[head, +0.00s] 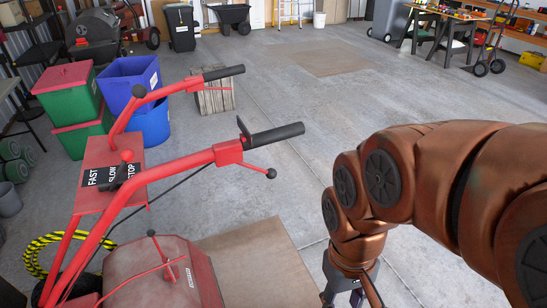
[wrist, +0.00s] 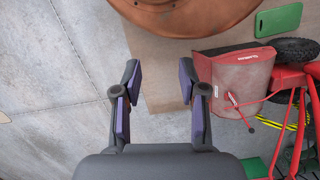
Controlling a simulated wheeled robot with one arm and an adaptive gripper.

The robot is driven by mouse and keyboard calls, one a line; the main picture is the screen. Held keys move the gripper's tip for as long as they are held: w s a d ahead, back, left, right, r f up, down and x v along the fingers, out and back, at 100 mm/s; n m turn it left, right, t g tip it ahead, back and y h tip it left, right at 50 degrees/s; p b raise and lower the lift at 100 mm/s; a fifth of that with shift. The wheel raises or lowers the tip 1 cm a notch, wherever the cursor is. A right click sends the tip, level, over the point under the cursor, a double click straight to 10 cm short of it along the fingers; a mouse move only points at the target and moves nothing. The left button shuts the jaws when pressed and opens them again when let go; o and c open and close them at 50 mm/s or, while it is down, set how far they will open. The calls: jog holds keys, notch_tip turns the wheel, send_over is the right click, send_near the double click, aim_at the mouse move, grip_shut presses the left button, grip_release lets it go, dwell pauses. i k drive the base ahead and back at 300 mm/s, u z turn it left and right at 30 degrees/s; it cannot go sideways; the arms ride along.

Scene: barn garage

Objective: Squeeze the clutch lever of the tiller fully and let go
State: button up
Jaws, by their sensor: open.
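The red tiller (head: 150,262) stands at the left in the head view, with two red handlebars ending in black grips. A thin red lever with a black ball end (head: 271,173) sticks out below the near grip (head: 275,135), apart from it. A red lever (head: 220,88) lies under the far grip (head: 223,72). Which one is the clutch lever is not labelled. My gripper (head: 345,290) hangs low, right of the handlebars, partly cut off. In the wrist view my gripper (wrist: 161,85) is open and empty; the tiller body (wrist: 235,82) is to its right, and no lever under a grip is clear.
A panel marked FAST, SLOW, STOP (head: 112,175) sits between the handlebars. Blue bins (head: 130,80), a green bin with a red lid (head: 68,95) and a wooden crate (head: 214,100) stand behind. A flat brown board (head: 255,265) lies beside the tiller. The concrete floor (head: 300,120) is largely clear.

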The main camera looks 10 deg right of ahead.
aim_at(271, 173)
jog(key=u, duration=0.05)
jog(key=i, duration=0.1)
jog(key=u, duration=0.3)
jog(key=k, duration=1.3)
jog(key=u, duration=0.4)
jog(key=i, duration=0.45)
jog(key=u, duration=0.9)
jog(key=i, duration=0.75)
jog(key=u, duration=0.25)
